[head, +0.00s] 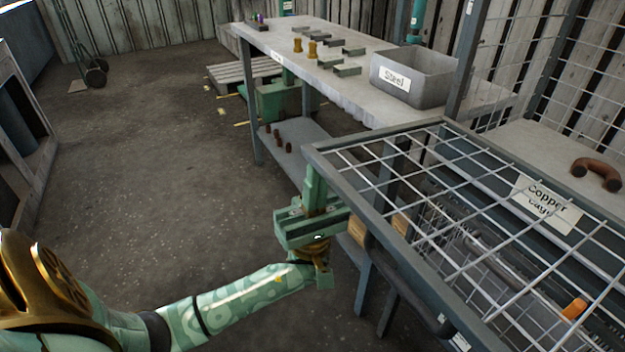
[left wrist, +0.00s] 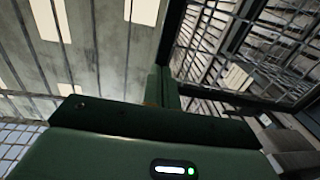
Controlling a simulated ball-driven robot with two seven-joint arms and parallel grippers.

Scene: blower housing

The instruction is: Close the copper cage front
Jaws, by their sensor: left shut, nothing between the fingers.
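The copper cage front is a grey-framed wire mesh panel (head: 400,150) with a white "Copper Cage" label (head: 547,205). It fills the lower right of the head view. Its near left frame corner is beside my left gripper (head: 315,182). That gripper points up, is shut and holds nothing. Its fingers are close to the frame bar; I cannot tell if they touch it. In the left wrist view the green finger (left wrist: 156,88) points up beside dark framing and mesh (left wrist: 240,50). How far the front stands open is unclear. My right gripper is out of view.
A brown copper pipe bend (head: 597,174) lies on a grey surface behind the mesh. A workbench (head: 350,92) behind holds a grey "Steel" bin (head: 412,82), metal blocks and brass pieces. Several brown pieces lie on its lower shelf (head: 300,135).

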